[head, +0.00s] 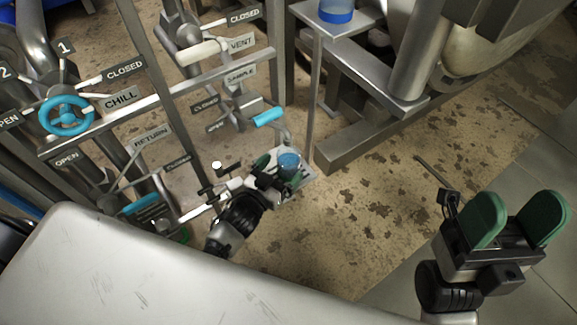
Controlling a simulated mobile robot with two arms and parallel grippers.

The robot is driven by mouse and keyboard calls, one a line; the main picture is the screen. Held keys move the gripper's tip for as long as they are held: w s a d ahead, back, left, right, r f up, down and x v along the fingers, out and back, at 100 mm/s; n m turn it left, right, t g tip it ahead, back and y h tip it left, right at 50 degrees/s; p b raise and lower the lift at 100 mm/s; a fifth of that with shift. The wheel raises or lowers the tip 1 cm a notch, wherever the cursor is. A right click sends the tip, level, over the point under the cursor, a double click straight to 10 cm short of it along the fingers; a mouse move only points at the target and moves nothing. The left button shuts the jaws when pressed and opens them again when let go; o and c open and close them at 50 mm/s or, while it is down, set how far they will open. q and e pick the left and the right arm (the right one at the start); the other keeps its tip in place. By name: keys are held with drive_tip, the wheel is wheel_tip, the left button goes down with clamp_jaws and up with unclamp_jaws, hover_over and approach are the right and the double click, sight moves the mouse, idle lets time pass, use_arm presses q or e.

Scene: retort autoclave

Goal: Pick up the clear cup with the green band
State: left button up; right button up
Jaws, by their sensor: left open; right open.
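A small clear cup (289,161), bluish in its upper part, stands on a small light tray (306,173) in the middle of the head view. Green shows low at the cup, but I cannot tell whether it is a band or a finger pad. My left gripper (275,174) is open right at this cup, its dark body covering part of the cup and tray. I cannot tell whether the fingers touch it. My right gripper (515,222) is open and empty at the right, its green fingers pointing up, far from the cup.
Left of the tray are pipes, labelled valves, a blue handwheel (67,116) and a blue-handled sample lever (268,117). Worn floor (385,200) lies open between my grippers.

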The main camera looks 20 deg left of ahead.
sight(283, 167)
use_arm(q)
drive_tip(key=b+x, duration=0.1)
drive_tip(key=x, duration=0.3)
drive_tip(key=shift+w+a, duration=0.1)
drive_tip(key=shift+r, duration=0.1)
drive_tip(key=c, duration=1.1)
drive_tip(key=shift+c, duration=0.2)
